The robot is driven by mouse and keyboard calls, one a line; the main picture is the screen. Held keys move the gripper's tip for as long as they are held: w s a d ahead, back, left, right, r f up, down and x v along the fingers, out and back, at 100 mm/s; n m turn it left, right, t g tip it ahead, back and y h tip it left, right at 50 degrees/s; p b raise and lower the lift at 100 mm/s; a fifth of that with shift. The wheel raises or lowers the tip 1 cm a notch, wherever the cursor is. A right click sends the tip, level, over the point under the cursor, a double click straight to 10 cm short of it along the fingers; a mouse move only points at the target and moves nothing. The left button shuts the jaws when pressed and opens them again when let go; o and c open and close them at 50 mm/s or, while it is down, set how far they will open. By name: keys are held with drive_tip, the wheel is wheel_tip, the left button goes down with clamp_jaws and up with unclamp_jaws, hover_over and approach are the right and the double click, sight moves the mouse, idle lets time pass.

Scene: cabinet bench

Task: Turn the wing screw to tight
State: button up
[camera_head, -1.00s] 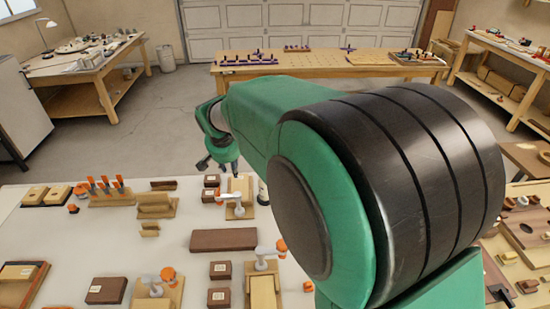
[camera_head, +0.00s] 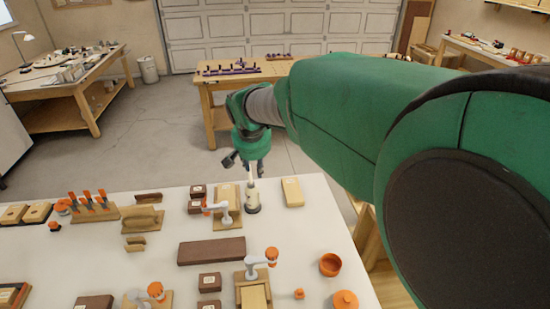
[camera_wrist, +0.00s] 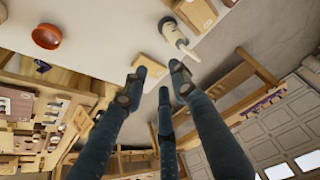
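My gripper (camera_head: 250,165) hangs above the far edge of the white table, close to a pale bottle with a thin nozzle (camera_head: 252,203). In the wrist view its dark fingers (camera_wrist: 160,78) are spread apart with nothing between them. White clamps with orange knobs stand on wooden boards: one at the back (camera_head: 218,210), one in the middle (camera_head: 262,260) and one at the front (camera_head: 148,295). I cannot tell which orange part is the wing screw, or how tight any is. The bottle (camera_wrist: 178,35) also shows in the wrist view, beyond the fingertips.
A pale wooden block (camera_head: 292,192) lies right of the bottle. An orange bowl (camera_head: 330,264) and an orange round piece (camera_head: 345,299) sit at the right side. A long brown block (camera_head: 211,251) lies mid-table. Orange-handled tools stand in a rack (camera_head: 92,207). Open floor lies behind the table.

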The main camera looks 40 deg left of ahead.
drive_tip(key=shift+w+d+r, duration=0.25)
drive_tip(key=shift+w+d, duration=0.1)
drive_tip(key=shift+d, duration=0.35)
drive_tip(key=shift+a, duration=0.1)
drive_tip(key=s+a+f+n+g+h+p, duration=0.1)
drive_tip(key=a+n+p, duration=0.4)
drive_tip(key=n, duration=0.6)
drive_tip(key=s+a+f+n+g+h+p, duration=0.1)
drive_tip(key=s+a+f+n+p, duration=0.3)
drive_tip(key=a+n, duration=0.6)
drive_tip(key=s+a+f+n+g+p, duration=0.1)
drive_tip(key=s+a+f+n+p, duration=0.2)
drive_tip(key=a+n+p, duration=0.5)
drive_tip(key=n, duration=0.5)
drive_tip(key=shift+s+f+g+h, duration=0.15)
drive_tip(key=shift+f+g+h, duration=0.15)
drive_tip(key=shift+f+h, duration=0.1)
drive_tip(key=shift+d, duration=0.1)
